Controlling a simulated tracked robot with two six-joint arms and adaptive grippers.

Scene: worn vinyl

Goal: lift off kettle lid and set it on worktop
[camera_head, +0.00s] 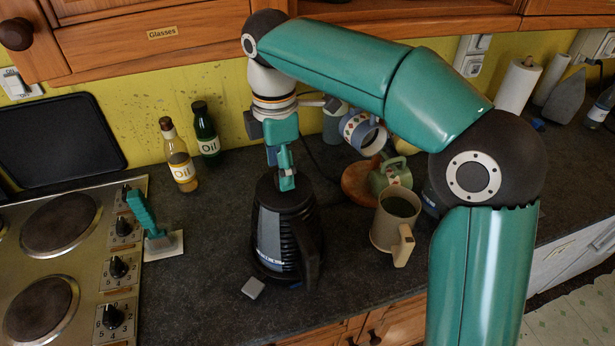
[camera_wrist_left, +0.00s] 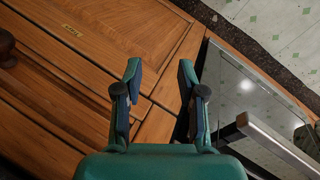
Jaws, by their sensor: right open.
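The black kettle (camera_head: 268,238) stands upright on the dark worktop (camera_head: 205,290), with its handle towards the front right. Its dark lid (camera_head: 268,192) is on top of it. My right gripper (camera_head: 287,183) points straight down at the middle of the lid and is open. Its fingertips are at the lid's top; the lid's knob is hidden, and I cannot tell whether they touch it. My left gripper (camera_wrist_left: 160,72) shows only in the left wrist view, open and empty, in front of wooden cabinet fronts and a glass oven door.
A beige jug (camera_head: 385,231) and a green mug (camera_head: 391,177) stand right of the kettle. Oil bottles (camera_head: 181,165) stand behind left. A green-handled tool (camera_head: 143,215) is beside the hob (camera_head: 85,262). A small grey block (camera_head: 253,288) lies in front. Worktop left of the kettle is partly clear.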

